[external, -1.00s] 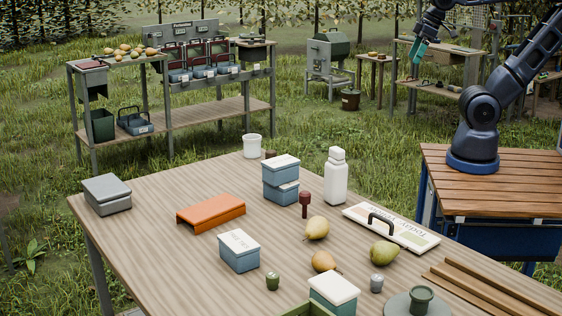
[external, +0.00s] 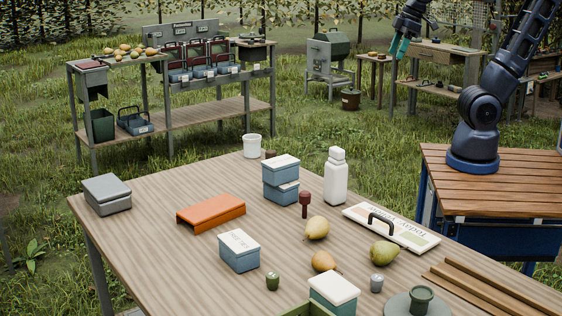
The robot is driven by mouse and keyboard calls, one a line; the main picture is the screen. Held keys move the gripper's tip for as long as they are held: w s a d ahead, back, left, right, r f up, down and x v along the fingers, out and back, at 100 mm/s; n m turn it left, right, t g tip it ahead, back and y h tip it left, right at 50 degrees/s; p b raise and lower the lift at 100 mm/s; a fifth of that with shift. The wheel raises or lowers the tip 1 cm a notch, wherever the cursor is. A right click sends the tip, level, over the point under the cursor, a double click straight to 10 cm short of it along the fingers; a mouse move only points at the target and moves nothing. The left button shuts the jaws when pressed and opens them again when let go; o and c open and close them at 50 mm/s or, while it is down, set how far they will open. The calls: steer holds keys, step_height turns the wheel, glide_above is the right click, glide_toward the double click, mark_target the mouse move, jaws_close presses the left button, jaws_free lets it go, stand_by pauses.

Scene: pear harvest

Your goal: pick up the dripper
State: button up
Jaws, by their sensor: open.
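My gripper (external: 401,49), with teal fingers, hangs at the top of the external view, high above and beyond the table's far right side. It is open, with nothing seen between the fingers. No item is clearly identifiable as the dripper. Small candidates on the wooden table (external: 150,225) are a green pot-like piece (external: 272,281), a grey one (external: 376,283), a dark red stemmed piece (external: 304,203) and a green cup (external: 421,297) on a grey round base at the bottom right. My gripper is far from all of them.
Blue lidded boxes (external: 239,252), an orange bracket (external: 211,213), a white bottle (external: 336,176), several pears (external: 384,252), a handled sign board (external: 410,235) and wooden slats (external: 470,292) crowd the table. Its left front is clear. A shelf unit (external: 172,115) stands behind.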

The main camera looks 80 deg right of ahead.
steer(key=w+a+f+n+g, duration=0.2)
steer(key=w+a+n, duration=0.4)
steer(key=w+a, duration=0.75)
steer(key=w+a+f+n, duration=0.2)
steer(key=a+f, duration=0.1)
steer(key=a, duration=0.6)
steer(key=w+a+f+n, duration=0.1)
steer(key=a+f+n, duration=0.25)
steer(key=a, duration=0.65)
steer(key=n+g, duration=0.2)
steer(key=n, duration=0.6)
glide_above(377, 277)
steer(key=f, duration=2.3)
steer(key=shift+s+f, duration=0.2)
steer(key=shift+f, duration=0.15)
steer(key=shift+w+f, duration=0.2)
steer(key=shift+f, duration=4.95)
steer(key=c, duration=1)
steer(key=shift+r, duration=0.1)
steer(key=shift+c, duration=0.2)
